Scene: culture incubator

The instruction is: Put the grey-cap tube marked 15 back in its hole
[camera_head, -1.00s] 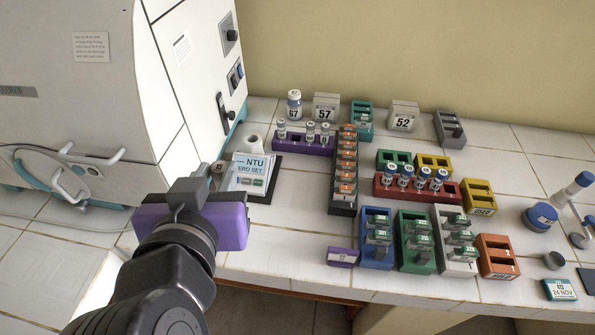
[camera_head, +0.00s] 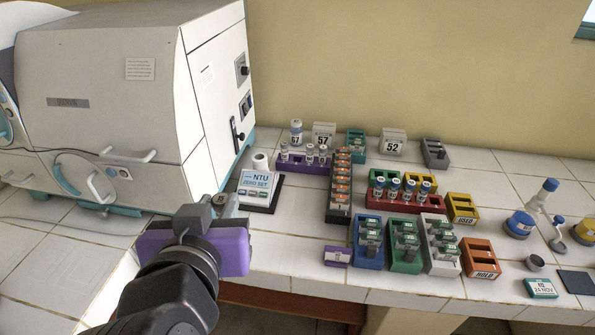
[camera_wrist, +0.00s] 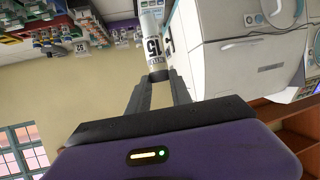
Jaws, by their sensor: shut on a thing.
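My gripper (camera_head: 224,200) is shut on the grey-cap tube marked 15. In the wrist view the tube's white label with 15 (camera_wrist: 152,47) shows beyond the fingertips (camera_wrist: 160,77), which close near its grey end. In the head view the tube is mostly hidden by my gripper; a small grey end (camera_head: 232,199) shows. The purple rack (camera_head: 300,168) stands behind and to the right, apart from my gripper. It holds three pale-capped tubes (camera_head: 309,153), one at the left and two toward the right, with a gap between; the hole itself is too small to make out.
The NTU meter (camera_head: 257,187) lies between my gripper and the purple rack. The large white incubator (camera_head: 150,110) stands at the left. A long dark rack with orange-labelled items (camera_head: 340,185) and a red rack of blue-capped tubes (camera_head: 401,204) are to the right. Bare tiles lie before the meter.

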